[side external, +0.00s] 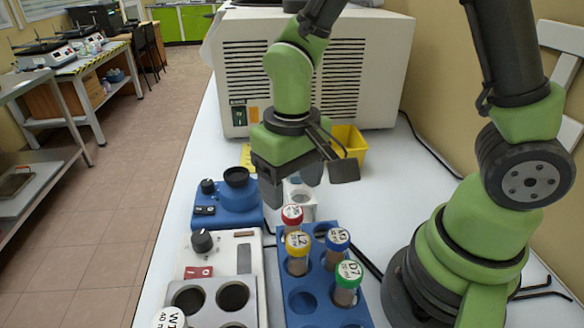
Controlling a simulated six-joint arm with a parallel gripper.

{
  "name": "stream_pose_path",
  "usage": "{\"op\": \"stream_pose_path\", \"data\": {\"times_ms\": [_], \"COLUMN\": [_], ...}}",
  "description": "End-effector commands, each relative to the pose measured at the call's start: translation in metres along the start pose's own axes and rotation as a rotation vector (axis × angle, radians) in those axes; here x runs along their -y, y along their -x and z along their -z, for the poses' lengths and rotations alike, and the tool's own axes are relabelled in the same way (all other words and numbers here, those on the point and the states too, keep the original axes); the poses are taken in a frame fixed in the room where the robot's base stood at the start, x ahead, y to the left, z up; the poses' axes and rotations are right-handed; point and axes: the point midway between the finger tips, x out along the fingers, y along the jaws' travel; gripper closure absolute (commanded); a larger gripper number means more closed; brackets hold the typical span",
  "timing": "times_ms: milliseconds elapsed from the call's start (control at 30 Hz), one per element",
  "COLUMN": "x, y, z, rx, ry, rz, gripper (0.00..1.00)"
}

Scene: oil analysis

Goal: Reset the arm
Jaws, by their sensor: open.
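My green arm carries my gripper (291,188), which points down in the middle of the side external view. Its dark fingers are apart, and I see nothing held between them. It hangs above and behind a blue rack (302,318). Some rack holes are empty. A white holder (303,206) behind the rack is partly hidden by the fingers.
A blue mixer (228,205) with a black cup is left of my gripper. In front is a grey-white block device (240,287) with round wells and a white-capped vial (170,318). A yellow bin (350,140) and a large beige machine (385,65) stand behind.

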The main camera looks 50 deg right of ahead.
Motion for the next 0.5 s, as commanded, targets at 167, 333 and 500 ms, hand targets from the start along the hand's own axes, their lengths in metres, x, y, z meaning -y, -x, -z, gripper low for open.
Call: {"op": "stream_pose_path", "data": {"times_ms": [167,333,500], "x": [0.0,-0.004,-0.021], "y": [0.021,0.042,0.087], "z": [0.001,-0.002,-0.014], "rx": [-0.003,-0.038,-0.164], "ry": [0.0,-0.017,-0.068], "rz": [0.001,0.029,0.123], "gripper": [0.35,0.35,0.35]}}
